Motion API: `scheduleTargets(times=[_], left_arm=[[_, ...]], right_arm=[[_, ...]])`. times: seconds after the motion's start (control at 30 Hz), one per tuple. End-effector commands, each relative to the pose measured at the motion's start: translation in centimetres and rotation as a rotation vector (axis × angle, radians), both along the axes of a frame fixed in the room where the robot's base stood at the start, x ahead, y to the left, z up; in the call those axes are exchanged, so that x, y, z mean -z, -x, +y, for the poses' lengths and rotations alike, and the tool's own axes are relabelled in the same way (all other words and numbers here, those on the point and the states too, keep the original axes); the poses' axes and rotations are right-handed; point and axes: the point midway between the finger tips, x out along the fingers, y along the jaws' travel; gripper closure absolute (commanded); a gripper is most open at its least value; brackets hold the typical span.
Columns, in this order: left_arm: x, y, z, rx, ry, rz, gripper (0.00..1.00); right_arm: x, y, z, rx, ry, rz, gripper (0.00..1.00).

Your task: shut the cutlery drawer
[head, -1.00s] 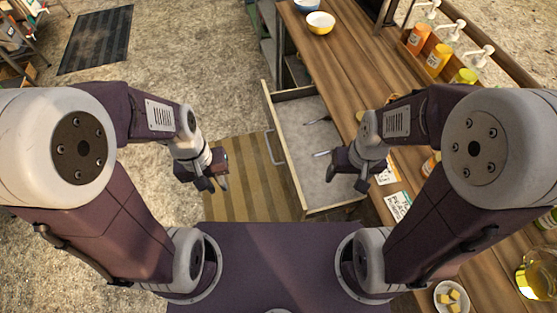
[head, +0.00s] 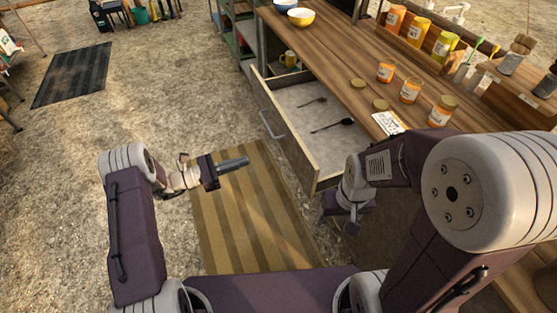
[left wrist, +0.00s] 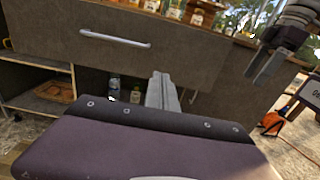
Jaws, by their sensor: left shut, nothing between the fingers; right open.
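The cutlery drawer (head: 290,148) stands pulled out from the wooden counter in the head view, with a grey bar handle on its front. Two dark utensils, one a spoon (head: 335,125), lie inside. The left wrist view shows the drawer front and its handle (left wrist: 115,38). My left gripper (head: 235,163) is shut and empty, left of the drawer front and apart from it, pointing towards it. Its closed fingers also show in the left wrist view (left wrist: 162,90). My right gripper (head: 345,217) is open beside the drawer's near end; its fingers are partly hidden in the head view.
The counter (head: 345,55) carries bowls (head: 300,17), orange-labelled jars (head: 410,90) and a printed card (head: 388,122) above the drawer. A yellow mug (head: 289,59) sits on a shelf behind the drawer. A striped mat (head: 245,220) covers clear floor in front.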

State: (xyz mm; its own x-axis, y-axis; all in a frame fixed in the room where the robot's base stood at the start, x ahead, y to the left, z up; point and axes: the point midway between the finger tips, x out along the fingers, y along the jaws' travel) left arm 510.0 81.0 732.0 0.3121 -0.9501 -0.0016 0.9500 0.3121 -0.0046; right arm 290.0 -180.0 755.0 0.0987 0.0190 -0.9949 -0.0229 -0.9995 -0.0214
Motion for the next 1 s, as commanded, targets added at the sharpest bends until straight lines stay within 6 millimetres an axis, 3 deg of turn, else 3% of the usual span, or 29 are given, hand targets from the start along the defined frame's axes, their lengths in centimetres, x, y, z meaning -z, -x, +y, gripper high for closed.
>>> scheduleTargets(times=[0.17,0.5,0.7,1.0], left_arm=[[-0.1,-0.4,-1.6,0.005,-0.001,0.000,1.00],[0.0,-2.6,-8.7,0.008,-0.003,-0.002,1.00],[-0.1,-3.7,-12.0,0.006,-0.002,-0.002,1.00],[-0.1,-4.3,-13.4,0.003,-0.002,0.000,1.00]], right_arm=[[0.0,0.0,0.0,0.000,0.000,0.000,0.29],[0.8,0.0,0.0,0.000,0.000,0.000,0.29],[1.2,0.0,0.0,0.000,0.000,0.000,0.29],[1.4,0.0,0.0,0.000,0.000,0.000,0.29]])
